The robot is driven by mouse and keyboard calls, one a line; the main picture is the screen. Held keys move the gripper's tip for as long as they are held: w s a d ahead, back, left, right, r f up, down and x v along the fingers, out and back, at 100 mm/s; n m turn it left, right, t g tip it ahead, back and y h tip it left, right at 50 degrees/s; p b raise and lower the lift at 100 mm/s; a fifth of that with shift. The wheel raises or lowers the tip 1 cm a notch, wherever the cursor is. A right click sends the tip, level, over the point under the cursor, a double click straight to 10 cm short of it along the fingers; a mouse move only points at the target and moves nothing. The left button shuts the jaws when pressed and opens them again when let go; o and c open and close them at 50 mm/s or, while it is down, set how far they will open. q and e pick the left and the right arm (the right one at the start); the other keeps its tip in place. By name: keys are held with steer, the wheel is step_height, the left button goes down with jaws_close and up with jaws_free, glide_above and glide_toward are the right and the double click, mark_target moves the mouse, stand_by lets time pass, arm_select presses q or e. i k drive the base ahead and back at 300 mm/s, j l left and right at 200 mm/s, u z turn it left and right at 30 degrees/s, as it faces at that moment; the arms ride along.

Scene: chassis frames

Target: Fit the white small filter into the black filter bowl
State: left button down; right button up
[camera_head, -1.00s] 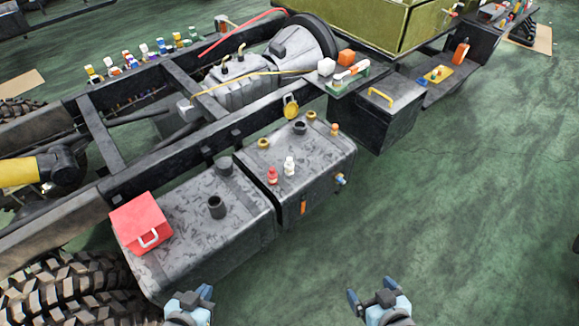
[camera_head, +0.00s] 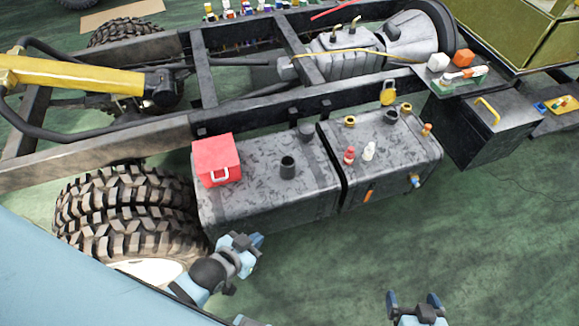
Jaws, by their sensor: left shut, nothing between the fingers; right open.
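The white small filter (camera_head: 369,151) stands upright on the right grey tank, next to a red bottle-like piece (camera_head: 349,155). A black open-topped cup, which looks like the black filter bowl (camera_head: 288,166), stands on the left grey tank (camera_head: 250,200). The two are apart. My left gripper (camera_head: 250,243) is shut and empty in front of the left tank's lower left part, below the bowl in the picture. My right gripper (camera_head: 415,303) is open and empty over the green floor at the bottom edge, well below the filter in the picture.
A red box (camera_head: 217,160) with a white handle sits on the left tank. Black caps (camera_head: 391,116) and brass fittings (camera_head: 350,121) stand up nearby. Large tyres (camera_head: 125,215) lie left, and chassis rails run behind. The green floor at right (camera_head: 500,240) is clear.

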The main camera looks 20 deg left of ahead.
mark_target(287, 163)
steer(key=i+u, duration=0.7)
steer(key=i, duration=0.15)
